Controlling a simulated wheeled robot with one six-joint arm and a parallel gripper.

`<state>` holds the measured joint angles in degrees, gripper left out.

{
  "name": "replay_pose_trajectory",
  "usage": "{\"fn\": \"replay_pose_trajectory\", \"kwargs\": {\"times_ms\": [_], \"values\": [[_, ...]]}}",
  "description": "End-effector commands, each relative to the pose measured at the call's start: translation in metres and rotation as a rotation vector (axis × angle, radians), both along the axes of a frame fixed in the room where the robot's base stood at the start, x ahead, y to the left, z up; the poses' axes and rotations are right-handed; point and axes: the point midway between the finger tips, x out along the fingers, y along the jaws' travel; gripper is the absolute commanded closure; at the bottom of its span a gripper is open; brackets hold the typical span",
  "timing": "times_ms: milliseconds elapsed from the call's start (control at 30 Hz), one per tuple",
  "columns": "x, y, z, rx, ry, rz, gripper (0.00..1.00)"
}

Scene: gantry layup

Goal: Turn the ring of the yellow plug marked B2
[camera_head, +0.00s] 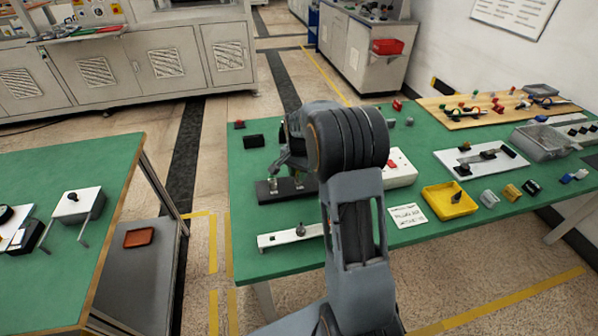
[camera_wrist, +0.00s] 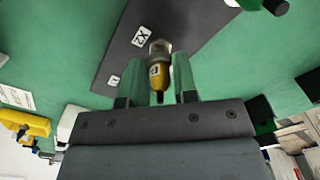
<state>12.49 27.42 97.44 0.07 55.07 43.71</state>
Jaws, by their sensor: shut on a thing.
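The yellow plug (camera_wrist: 160,72) shows in the wrist view, with a pale grey ring at its upper end and a small white tag too small to read surely. It stands at a dark grey plate (camera_wrist: 185,20) with white labels, one reading X2. My gripper (camera_wrist: 157,82) is shut on the plug, with one finger on each side of it. In the head view, my gripper (camera_head: 289,172) is low over the dark plate (camera_head: 268,192), and my arm hides part of it. The plug cannot be made out there.
A green part (camera_wrist: 276,6) is near the plate's edge. On the green table, a white block (camera_head: 290,237) with a knob lies in front, a black block (camera_head: 254,140) behind, and a yellow tray (camera_head: 430,212) to the right. A white box (camera_head: 399,176) stands beside my arm.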

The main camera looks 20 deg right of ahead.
Motion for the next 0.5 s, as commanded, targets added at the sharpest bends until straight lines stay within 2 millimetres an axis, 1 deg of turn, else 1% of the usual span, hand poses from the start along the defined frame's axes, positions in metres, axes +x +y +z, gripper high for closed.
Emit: {"fn": "replay_pose_trajectory", "kwargs": {"times_ms": [200,500], "values": [[-0.0001,-0.0003,0.0002,0.000,0.001,-0.071,0.96],[-0.0002,-0.0004,0.0000,0.000,0.001,-0.101,0.96]]}}
